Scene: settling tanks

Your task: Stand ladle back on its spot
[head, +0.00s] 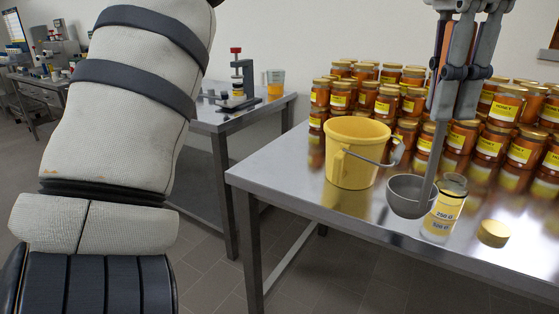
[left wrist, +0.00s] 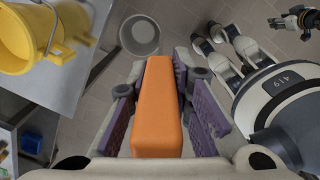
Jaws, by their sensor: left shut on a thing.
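The ladle has a grey metal bowl (head: 410,196), a long grey stem and an orange grip (left wrist: 157,105). My left gripper (head: 460,75) is shut on the orange grip, with a purple-grey finger pad on each side of it in the left wrist view. The ladle hangs with its bowl low. In the head view the bowl overlaps the table and a jar; in the left wrist view it shows against the floor, beside the table edge. The ladle's spot cannot be made out. What seems to be my right gripper (left wrist: 298,20) is small at the wrist view's upper right corner.
A steel table (head: 300,190) carries a yellow bucket (head: 351,160) with a wire handle. A labelled glass jar (head: 442,212) stands near its front, beside a gold lid (head: 493,233). Several rows of honey jars (head: 490,142) fill the back. Another table (head: 215,115) stands behind.

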